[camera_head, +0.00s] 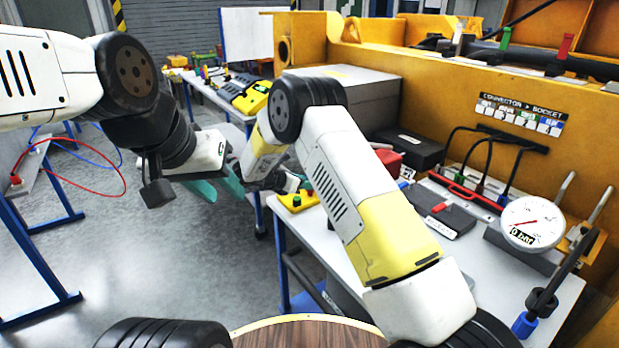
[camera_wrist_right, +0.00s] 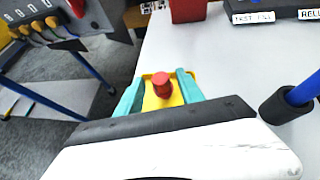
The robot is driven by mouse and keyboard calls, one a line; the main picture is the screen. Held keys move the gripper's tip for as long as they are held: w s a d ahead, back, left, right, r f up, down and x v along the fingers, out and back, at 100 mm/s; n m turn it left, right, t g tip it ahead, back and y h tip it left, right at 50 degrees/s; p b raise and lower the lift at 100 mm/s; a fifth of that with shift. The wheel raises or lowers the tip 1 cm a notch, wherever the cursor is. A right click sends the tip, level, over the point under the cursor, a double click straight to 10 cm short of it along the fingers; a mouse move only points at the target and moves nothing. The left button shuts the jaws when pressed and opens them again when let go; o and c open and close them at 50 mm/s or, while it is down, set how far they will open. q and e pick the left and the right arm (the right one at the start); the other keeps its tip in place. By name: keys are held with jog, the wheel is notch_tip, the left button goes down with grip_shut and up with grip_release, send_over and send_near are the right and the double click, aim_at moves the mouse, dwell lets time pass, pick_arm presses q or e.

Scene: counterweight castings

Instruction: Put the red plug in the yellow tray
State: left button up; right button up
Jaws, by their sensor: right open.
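The yellow tray (camera_wrist_right: 172,98) lies on the white table, partly hidden by my right gripper (camera_wrist_right: 158,92). The red plug (camera_wrist_right: 162,84) appears upright over the tray, between the two teal fingers of my right gripper, with a gap on each side. The right gripper is open. I cannot tell whether the plug rests in the tray.
A red box (camera_head: 390,160) and a black case (camera_head: 408,148) stand farther back on the table. A dial gauge (camera_head: 533,222) and a cable rack (camera_head: 468,186) stand to the right. A blue-handled black part (camera_wrist_right: 290,102) is close right of the right gripper.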

jog(key=v, duration=0.9)
jog(key=s+d+r+m+g+y, duration=0.4)
jog(key=s+d+r+m+g, duration=0.2)
jog(key=s+d+r+m, duration=1)
jog(key=s+d+r+m+t+y, duration=0.1)
jog(key=s+d+r+m+y, duration=0.1)
jog(key=s+m, duration=0.3)
jog(key=s+d+r+m+t+y, duration=0.2)
jog(key=s+m+y, duration=0.2)
jog(key=s, duration=1)
jog(key=shift+s+d+r+m+y, duration=0.2)
jog(key=shift+d+m+y, duration=0.15)
jog(key=shift+m, duration=0.45)
